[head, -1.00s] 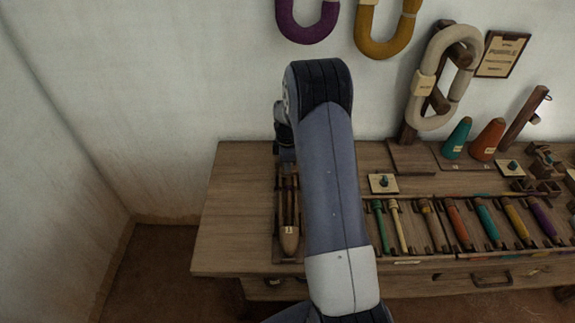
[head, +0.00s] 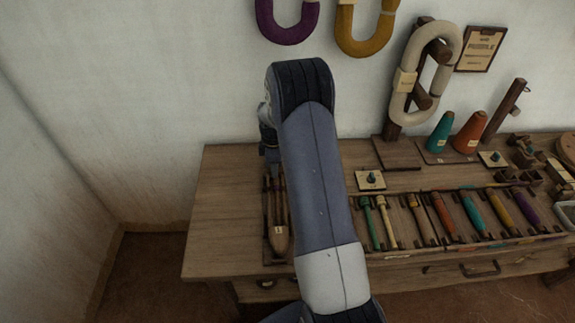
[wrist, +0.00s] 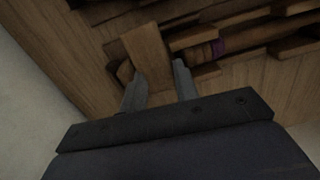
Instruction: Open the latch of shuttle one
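Shuttle one (head: 279,238), a long wooden boat-shaped piece with a label at its near end, lies lengthwise at the left part of the table in the head view. My gripper (wrist: 158,84) is over its far end; my arm hides part of that area in the head view. In the wrist view the two grey fingers stand apart, one on each side of a flat wooden piece (wrist: 148,52). The piece fills most of the gap; I cannot tell whether the fingers press on it, or whether it is the latch.
Several coloured shuttles or bobbins lie in a rack (head: 390,252) to the right. The table's left end (head: 222,215) is bare.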

